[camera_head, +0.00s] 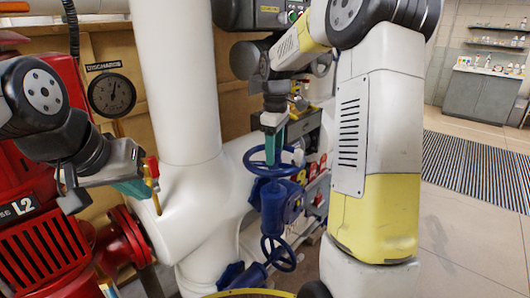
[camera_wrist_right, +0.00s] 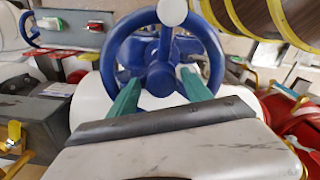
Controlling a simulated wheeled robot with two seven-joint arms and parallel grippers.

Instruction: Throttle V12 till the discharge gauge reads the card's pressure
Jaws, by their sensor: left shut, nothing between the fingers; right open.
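A blue handwheel (camera_head: 257,167) sits on a blue valve body (camera_head: 275,205) beside the white pipe. No V12 tag is legible. My right gripper (camera_head: 273,152) is over this wheel, pointing down. In the right wrist view its open green fingers (camera_wrist_right: 157,80) reach either side of the hub of the wheel (camera_wrist_right: 216,58); contact cannot be told. The round black gauge (camera_head: 112,95) under a DISCHARGE plate hangs at the upper left, its needle pointing roughly up; its figures are too small to read. My left gripper (camera_head: 140,188) is shut and empty beside a small brass fitting with a red handle (camera_head: 152,168). No pressure card is identifiable.
A thick white pipe (camera_head: 180,80) stands between my grippers. A second, smaller blue handwheel (camera_head: 278,253) is below the first. A red machine marked L2 (camera_head: 40,235) and red flange (camera_head: 122,243) fill the left. Open floor with a striped mat (camera_head: 480,165) lies right.

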